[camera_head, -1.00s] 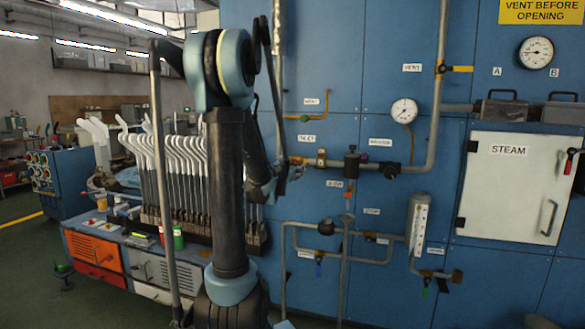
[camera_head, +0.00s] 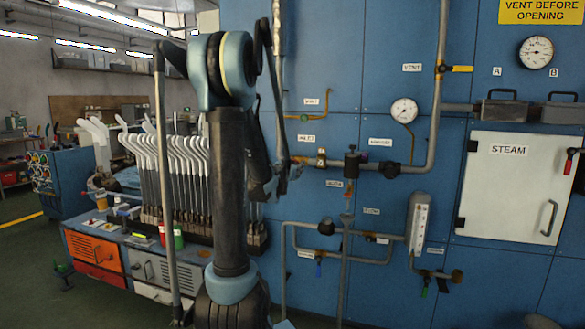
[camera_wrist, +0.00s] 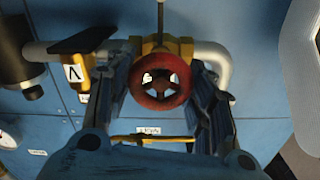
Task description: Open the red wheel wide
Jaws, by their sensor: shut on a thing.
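The red wheel (camera_wrist: 160,103) shows in the middle of the wrist view, a round red handwheel with openings through its centre, on a brass valve body (camera_wrist: 180,47). My gripper (camera_wrist: 160,88) has one finger on each side of it, shut on its rim. In the head view my gripper (camera_head: 284,181) is at the left end of the pipework on the blue panel. The wheel cannot be made out there, behind my gripper and arm. How far the wheel is turned cannot be told.
In the head view a gauge (camera_head: 404,111) and more valves stand to the right. A rack of pale sock forms (camera_head: 165,170) stands left of my arm.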

